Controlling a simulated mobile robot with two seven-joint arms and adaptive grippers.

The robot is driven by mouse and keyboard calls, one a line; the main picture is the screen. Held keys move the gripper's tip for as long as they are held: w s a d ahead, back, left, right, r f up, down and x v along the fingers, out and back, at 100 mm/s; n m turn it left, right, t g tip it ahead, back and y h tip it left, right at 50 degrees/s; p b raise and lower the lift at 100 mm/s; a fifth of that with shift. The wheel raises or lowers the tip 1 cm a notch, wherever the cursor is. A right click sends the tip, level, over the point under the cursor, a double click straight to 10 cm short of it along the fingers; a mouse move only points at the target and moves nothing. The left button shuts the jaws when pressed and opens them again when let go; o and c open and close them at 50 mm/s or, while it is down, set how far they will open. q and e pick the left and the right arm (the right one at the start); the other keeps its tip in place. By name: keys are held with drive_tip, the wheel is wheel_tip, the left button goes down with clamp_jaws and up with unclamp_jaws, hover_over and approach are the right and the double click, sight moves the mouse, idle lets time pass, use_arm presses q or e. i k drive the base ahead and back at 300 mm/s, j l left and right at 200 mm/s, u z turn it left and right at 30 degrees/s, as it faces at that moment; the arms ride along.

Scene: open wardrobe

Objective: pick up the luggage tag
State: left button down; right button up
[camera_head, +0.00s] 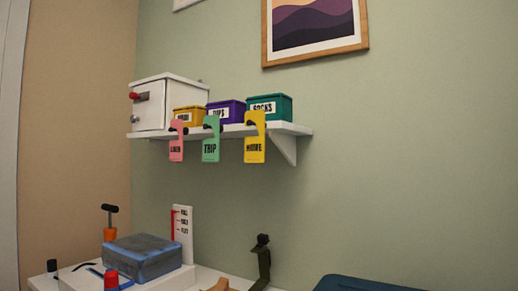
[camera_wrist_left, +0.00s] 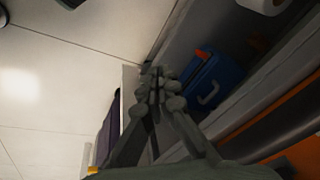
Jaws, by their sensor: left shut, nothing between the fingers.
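Three hanging tags show on pegs along the front of the shelf in the head view: a pink tag (camera_head: 176,142), a green tag reading TRIP (camera_head: 211,140) and a yellow tag reading HOME (camera_head: 254,142). I cannot tell for sure which thing is the luggage tag. My left gripper (camera_wrist_left: 156,78) is shut and empty in the wrist view, its fingertips together. A blue case (camera_wrist_left: 214,84) with a small orange piece on top lies beyond it to the right; they look apart. My right gripper is in neither view.
The white shelf (camera_head: 290,129) holds a white box (camera_head: 150,105) and yellow (camera_head: 190,110), purple (camera_head: 229,108) and green (camera_head: 271,104) bins.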

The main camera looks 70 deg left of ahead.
sight(254, 146)
drive_tip(key=u, duration=1.85)
drive_tip(key=j+z, duration=0.4)
drive_tip(key=j, duration=0.2)
drive_tip(key=k+j+z, duration=0.15)
drive_tip(key=j+z, duration=0.3)
drive_tip(key=j, duration=0.15)
